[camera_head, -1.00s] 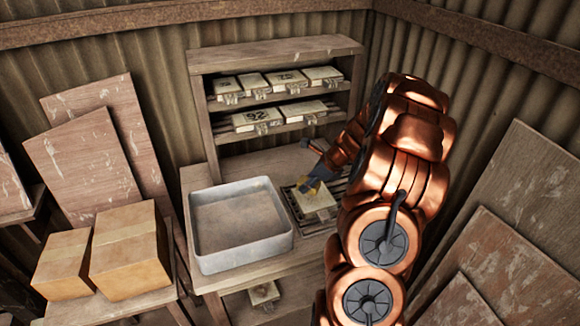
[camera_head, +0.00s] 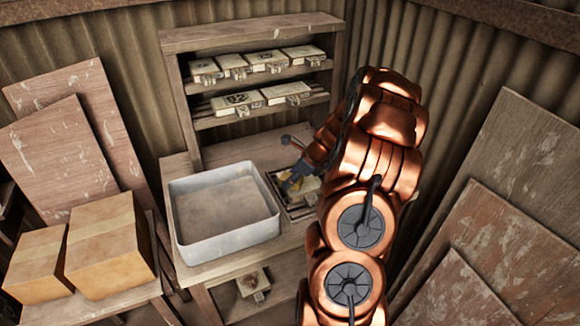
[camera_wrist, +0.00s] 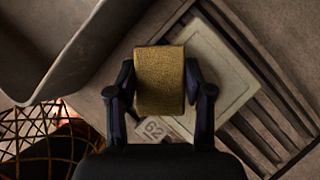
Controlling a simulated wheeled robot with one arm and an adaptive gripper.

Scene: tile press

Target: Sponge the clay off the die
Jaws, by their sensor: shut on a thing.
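My gripper (camera_wrist: 160,88) is shut on a yellow-brown sponge (camera_wrist: 160,70), its fingers on the two sides. The die (camera_wrist: 222,78) is a pale, square block in the wrist view, below the sponge and to its right. The sponge covers its left part. A plate marked "62" (camera_wrist: 155,129) shows between the fingers. The die also shows in the head view (camera_head: 309,186), partly behind my arm. I cannot tell whether the sponge touches the die. Clay on the die is not clear to see.
The die lies on a slatted rack (camera_wrist: 268,132) on the bench. A grey metal basin (camera_head: 228,243) stands just left of it. A shelf (camera_head: 245,38) with several numbered dies is behind. Boxes (camera_head: 108,245) stand at left, and boards (camera_head: 520,170) lean at right.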

